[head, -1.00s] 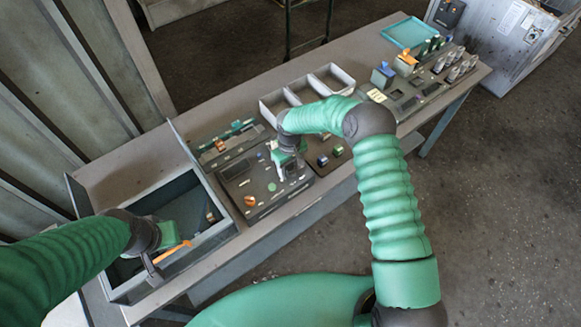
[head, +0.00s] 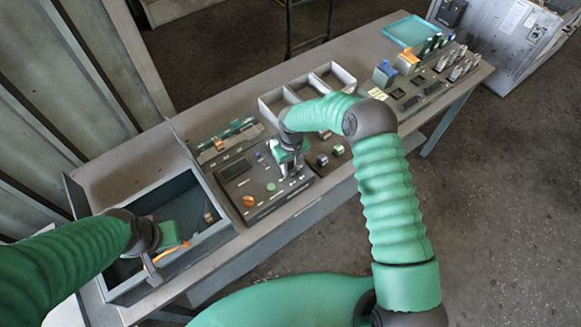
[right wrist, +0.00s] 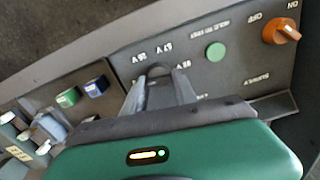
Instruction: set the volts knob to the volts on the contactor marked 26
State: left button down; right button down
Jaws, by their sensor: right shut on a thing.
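My right gripper (head: 293,170) is over the dark control panel (head: 262,208). In the right wrist view its two fingers (right wrist: 158,90) are shut on the dark volts knob (right wrist: 158,70). Volt markings stand around the knob and appear upside down; their values are hard to read. My left gripper (head: 152,266) is over the grey bin at the left, beside an orange strip; its jaw opening is unclear. No contactor marked 26 can be made out in these views.
The panel has an orange on/off switch (right wrist: 282,30) and a green button (right wrist: 215,51). A green-topped block (right wrist: 68,97) and a blue-topped block (right wrist: 97,86) are beside it. Divided white trays (head: 333,78) are behind. The grey bin (head: 205,246) has raised walls.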

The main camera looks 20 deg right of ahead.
jog(key=shift+s+d+f+m+b, duration=0.25)
jog(key=shift+f+m+b, duration=0.1)
jog(key=shift+m+b, duration=0.35)
jog(key=m+b, duration=0.1)
jog(key=m, duration=0.1)
jog(key=m+b, duration=0.1)
jog(key=m, duration=0.1)
jog(key=shift+a, duration=0.3)
jog(key=shift+s+d+m+b, duration=0.15)
jog(key=shift+m+b, duration=0.6)
jog(key=shift+m, duration=0.45)
jog(key=shift+r+m+b, duration=0.1)
jog(key=shift+m+b, duration=0.3)
jog(key=shift+m, duration=1)
jog(key=c, duration=1)
grip_release()
jog(key=shift+r, duration=0.2)
